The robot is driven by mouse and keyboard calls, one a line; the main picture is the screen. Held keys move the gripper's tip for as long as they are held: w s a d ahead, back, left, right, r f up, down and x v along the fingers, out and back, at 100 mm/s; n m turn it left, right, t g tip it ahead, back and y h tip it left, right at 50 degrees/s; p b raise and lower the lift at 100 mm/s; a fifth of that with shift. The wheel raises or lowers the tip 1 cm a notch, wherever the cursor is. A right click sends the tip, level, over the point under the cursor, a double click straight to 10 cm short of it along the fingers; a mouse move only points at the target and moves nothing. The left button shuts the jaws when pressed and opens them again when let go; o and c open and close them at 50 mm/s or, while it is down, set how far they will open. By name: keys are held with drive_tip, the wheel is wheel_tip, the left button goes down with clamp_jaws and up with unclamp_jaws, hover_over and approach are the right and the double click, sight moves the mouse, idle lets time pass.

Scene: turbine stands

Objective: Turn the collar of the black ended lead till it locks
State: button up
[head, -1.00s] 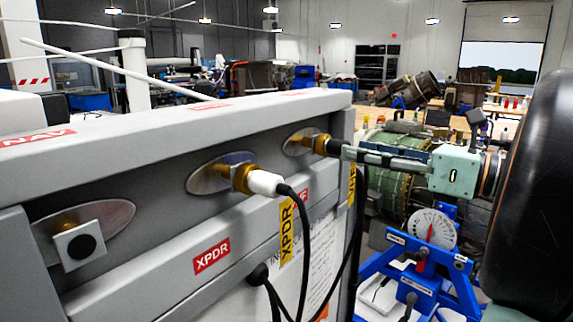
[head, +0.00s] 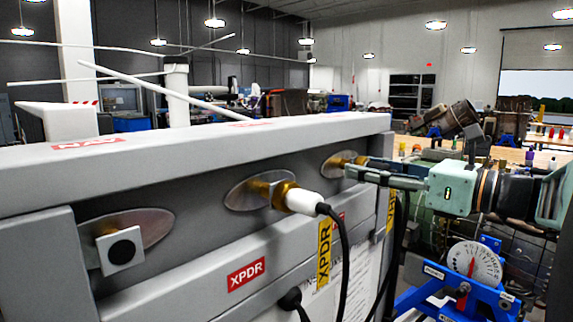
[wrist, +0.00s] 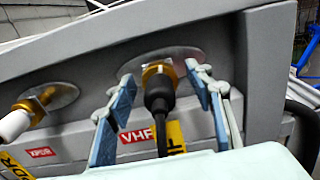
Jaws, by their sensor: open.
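The black ended lead (wrist: 158,101) is at the right-hand socket of the grey panel, its black end against a brass collar (wrist: 156,75). In the wrist view my gripper (wrist: 163,80) is open, one finger on each side of the collar and black end, with visible gaps on both sides. In the head view my gripper (head: 352,170) is in front of this socket and hides most of the black end. A bit of the brass collar (head: 344,159) shows behind the fingertips. I cannot tell from the frames whether the collar is locked.
A white ended lead (head: 304,201) sits in the middle socket, left of my gripper; its black cable hangs down. A square white cover (head: 121,250) is on the left socket. The panel's top ledge (head: 200,150) overhangs the sockets. A blue stand (head: 450,290) is at lower right.

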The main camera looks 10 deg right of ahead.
drive_tip(key=shift+w+a, duration=0.15)
drive_tip(key=shift+c, duration=0.7)
clamp_jaws()
drive_tip(key=r+m+p, duration=0.1)
drive_tip(key=p, duration=0.2)
drive_tip(key=c, duration=1.1)
unclamp_jaws()
drive_tip(key=m+p, duration=0.2)
drive_tip(key=p, duration=0.3)
drive_tip(key=shift+m, duration=0.3)
drive_tip(key=shift+o, duration=0.4)
drive_tip(key=shift+f+m, duration=0.4)
drive_tip(key=shift+m, duration=0.2)
drive_tip(key=shift+o, duration=0.2)
drive_tip(key=shift+f, duration=0.15)
drive_tip(key=shift+c, duration=0.2)
